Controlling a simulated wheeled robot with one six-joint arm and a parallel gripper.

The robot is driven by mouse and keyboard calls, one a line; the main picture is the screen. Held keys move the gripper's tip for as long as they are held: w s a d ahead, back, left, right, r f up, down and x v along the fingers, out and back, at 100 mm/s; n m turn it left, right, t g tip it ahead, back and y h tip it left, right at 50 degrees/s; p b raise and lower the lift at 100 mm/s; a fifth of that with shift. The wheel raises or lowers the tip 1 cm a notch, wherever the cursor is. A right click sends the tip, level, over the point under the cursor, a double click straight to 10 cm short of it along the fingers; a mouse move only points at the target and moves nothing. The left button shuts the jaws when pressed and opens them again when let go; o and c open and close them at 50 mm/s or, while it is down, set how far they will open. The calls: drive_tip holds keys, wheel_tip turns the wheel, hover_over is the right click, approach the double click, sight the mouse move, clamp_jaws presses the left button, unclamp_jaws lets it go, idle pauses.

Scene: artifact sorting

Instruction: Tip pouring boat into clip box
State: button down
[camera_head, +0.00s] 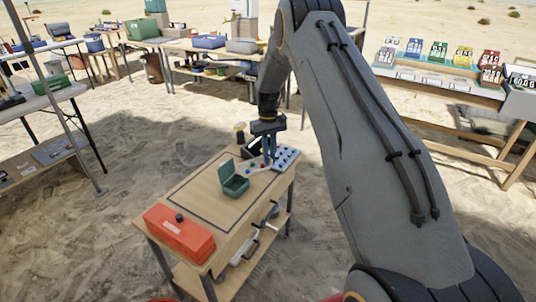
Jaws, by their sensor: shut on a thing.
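My gripper (269,160) points down over the far right part of the wooden table. Its fingers are shut on a small pale thing with red and dark spots (256,169), which looks like the pouring boat, though it is too small to be sure. A small green box (234,183) with its lid raised stands just left and nearer; it looks like the clip box. Its inside is only partly visible. The fingertips are apart from the green box.
A pale tray with several blue dots (286,158) lies right of the fingers. A black object (253,147) and a yellow-topped jar (239,131) stand behind. A red box with a black knob (180,232) is at the near left. The table (190,195) is clear between the boxes.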

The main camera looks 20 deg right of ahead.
sight(270, 161)
drive_tip(key=shift+f+b, duration=0.5)
drive_tip(key=shift+f, duration=1)
drive_tip(key=shift+s, duration=0.1)
drive_tip(key=shift+a+r+h+p, duration=0.1)
drive_tip(key=shift+r+h+p, duration=0.2)
drive_tip(key=shift+r, duration=0.05)
drive_tip(key=shift+a+r+h+p, duration=0.25)
drive_tip(key=shift+r+h+p, duration=0.15)
drive_tip(key=shift+r+h, duration=0.3)
drive_tip(key=shift+a+r+h+p, duration=0.2)
drive_tip(key=shift+r+h+p, duration=0.2)
drive_tip(key=shift+r+h, duration=0.3)
drive_tip(key=shift+s+a+r+h, duration=0.1)
drive_tip(key=shift+a+r+h, duration=0.25)
drive_tip(key=shift+r+h, duration=0.15)
drive_tip(key=shift+t, duration=0.3)
drive_tip(key=shift+a+r+h, duration=0.2)
drive_tip(key=shift+r+h, duration=0.05)
drive_tip(key=shift+h, duration=0.05)
drive_tip(key=shift+s+a+r+h, duration=0.1)
drive_tip(key=shift+a+r+h, duration=0.2)
drive_tip(key=shift+r, duration=0.1)
drive_tip(key=shift+s+a+r+h, duration=0.1)
drive_tip(key=shift+a+r+h, duration=0.05)
drive_tip(key=shift+r+h, duration=0.2)
drive_tip(key=shift+a, duration=0.15)
